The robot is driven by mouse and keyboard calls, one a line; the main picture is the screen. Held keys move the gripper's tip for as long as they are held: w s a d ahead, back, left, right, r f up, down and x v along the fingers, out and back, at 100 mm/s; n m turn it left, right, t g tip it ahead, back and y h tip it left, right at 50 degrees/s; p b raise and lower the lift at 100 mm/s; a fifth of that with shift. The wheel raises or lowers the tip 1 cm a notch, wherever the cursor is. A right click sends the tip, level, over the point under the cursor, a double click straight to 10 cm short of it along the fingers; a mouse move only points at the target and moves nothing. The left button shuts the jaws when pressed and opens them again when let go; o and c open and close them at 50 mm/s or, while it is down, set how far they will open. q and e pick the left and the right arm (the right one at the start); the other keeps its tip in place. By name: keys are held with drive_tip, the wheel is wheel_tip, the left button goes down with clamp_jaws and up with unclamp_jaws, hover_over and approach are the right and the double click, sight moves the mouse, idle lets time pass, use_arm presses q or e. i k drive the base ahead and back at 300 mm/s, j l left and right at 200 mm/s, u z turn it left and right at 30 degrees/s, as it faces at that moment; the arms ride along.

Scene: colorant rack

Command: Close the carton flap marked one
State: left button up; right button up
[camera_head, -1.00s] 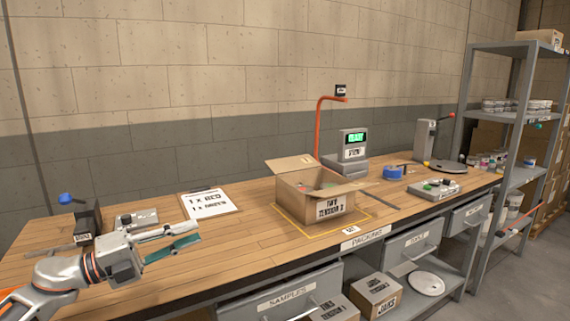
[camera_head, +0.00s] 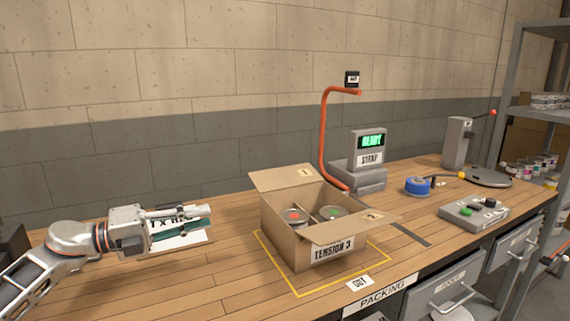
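The open cardboard carton (camera_head: 285,232) stands on the bench, marked "TENSION 3" on its front. One flap (camera_head: 287,178) stands up at the back with a small label. Another flap (camera_head: 350,226) sticks out at the right, also labelled. The labels are too small to read surely, so I cannot tell which flap is marked one. Inside are a tin with a red top (camera_head: 294,217) and a tin with a green top (camera_head: 333,212). My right gripper is out of view.
A yellow outline (camera_head: 301,292) surrounds the carton on the bench. A blue tape roll (camera_head: 417,186) and a button box (camera_head: 474,213) are right.

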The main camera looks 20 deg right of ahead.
sight(272, 179)
drive_tip(key=i+l, duration=0.8)
